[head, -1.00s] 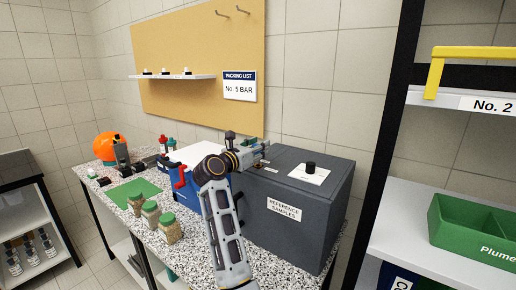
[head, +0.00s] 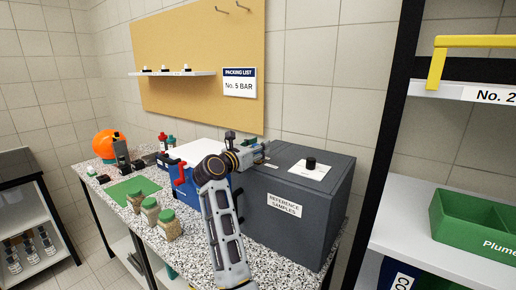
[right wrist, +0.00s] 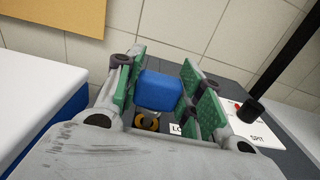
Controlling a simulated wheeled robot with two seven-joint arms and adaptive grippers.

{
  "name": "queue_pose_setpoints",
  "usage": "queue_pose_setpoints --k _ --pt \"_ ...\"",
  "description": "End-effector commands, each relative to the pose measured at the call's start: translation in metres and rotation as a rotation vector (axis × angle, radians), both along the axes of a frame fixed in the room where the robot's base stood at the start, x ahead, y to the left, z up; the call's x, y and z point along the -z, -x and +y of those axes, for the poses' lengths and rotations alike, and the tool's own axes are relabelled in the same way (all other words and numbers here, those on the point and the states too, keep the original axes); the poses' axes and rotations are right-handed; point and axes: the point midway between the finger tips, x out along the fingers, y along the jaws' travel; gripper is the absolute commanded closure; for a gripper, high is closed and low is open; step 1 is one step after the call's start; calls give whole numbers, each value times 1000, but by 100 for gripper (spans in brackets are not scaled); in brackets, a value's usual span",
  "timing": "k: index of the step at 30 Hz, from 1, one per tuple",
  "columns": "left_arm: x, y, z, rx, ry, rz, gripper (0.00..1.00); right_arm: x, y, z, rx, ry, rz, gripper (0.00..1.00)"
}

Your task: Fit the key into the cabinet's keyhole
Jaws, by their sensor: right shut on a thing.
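The dark grey cabinet (head: 318,232), labelled "Reference Samples", stands on the speckled worktop. My right gripper (head: 262,152) is over the left part of its top. In the right wrist view, my right gripper (right wrist: 162,90) has its green pads shut on the blue head of the key (right wrist: 160,91). The key's shaft is hidden behind the head. A brass ring (right wrist: 148,122) with a dark centre, which looks like the keyhole, shows just below the key's head. I cannot tell whether the key touches it or is inside it. My left gripper is not in view.
A black knob (head: 311,163) on a white plate sits on the cabinet top, right of my gripper. A blue and white box (head: 196,150) stands close on the left. Several green-lidded jars (head: 168,224) stand in front. A shelf rack (head: 392,150) is at right.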

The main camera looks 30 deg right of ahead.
Motion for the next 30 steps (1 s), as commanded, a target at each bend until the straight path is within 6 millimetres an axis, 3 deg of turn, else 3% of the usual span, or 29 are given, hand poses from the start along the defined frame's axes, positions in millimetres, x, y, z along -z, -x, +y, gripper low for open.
queue_pose_setpoints --k 30 --pt "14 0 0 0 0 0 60 17 0 1 -2 -5 1 80"
